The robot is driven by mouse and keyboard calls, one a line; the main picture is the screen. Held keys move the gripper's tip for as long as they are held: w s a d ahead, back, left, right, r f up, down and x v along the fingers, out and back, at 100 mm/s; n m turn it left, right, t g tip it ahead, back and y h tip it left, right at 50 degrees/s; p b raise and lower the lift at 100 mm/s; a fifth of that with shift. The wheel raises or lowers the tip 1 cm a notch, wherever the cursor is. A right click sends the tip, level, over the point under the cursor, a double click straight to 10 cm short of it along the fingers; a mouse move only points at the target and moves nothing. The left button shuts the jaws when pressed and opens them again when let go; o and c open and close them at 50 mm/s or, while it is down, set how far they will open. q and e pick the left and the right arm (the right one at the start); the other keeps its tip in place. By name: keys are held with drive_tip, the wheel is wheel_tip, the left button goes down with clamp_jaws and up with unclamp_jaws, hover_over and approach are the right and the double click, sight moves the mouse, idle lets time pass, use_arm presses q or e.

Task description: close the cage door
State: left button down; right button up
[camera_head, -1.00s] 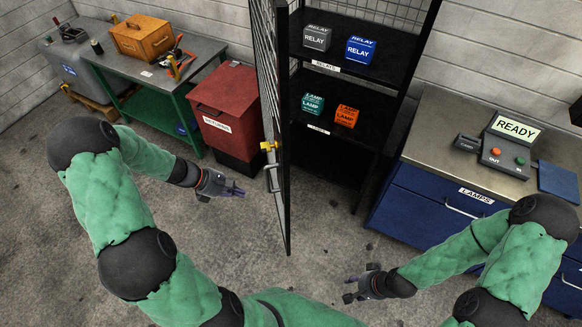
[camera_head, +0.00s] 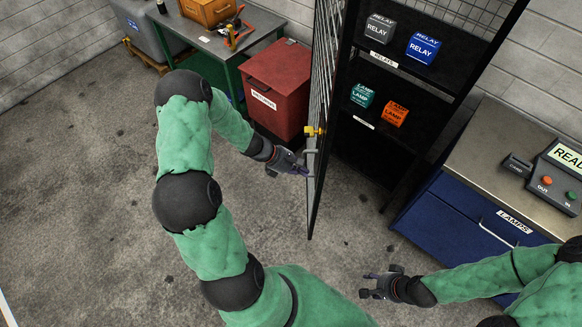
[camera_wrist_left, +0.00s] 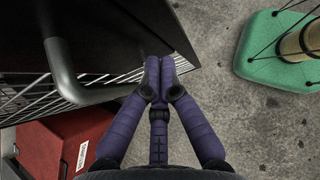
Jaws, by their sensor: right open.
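The cage door (camera_head: 318,190), a black frame with wire mesh, stands open, jutting out from the dark shelf cage (camera_head: 440,90). It has a grey bar handle (camera_head: 310,165) and a yellow latch piece (camera_head: 314,131). My left gripper (camera_head: 303,170) is at the left face of the door, close by the handle; contact cannot be told. In the left wrist view its purple fingers (camera_wrist_left: 159,70) are drawn together with nothing visible between them, and the grey handle (camera_wrist_left: 61,72) is to their left. My right gripper (camera_head: 368,285) is open and empty, low over the floor right of the door.
A red bin (camera_head: 277,85) stands left of the door, beside a green workbench (camera_head: 240,45). Relay and lamp boxes sit on the cage shelves. A blue drawer cabinet (camera_head: 450,215) with a control box (camera_head: 555,180) stands right. Floor in front is clear.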

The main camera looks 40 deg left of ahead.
use_arm(q)
drive_tip(key=shift+w+d, duration=0.6)
drive_tip(key=shift+d, duration=0.25)
use_arm(e)
drive_tip(key=shift+r, duration=0.2)
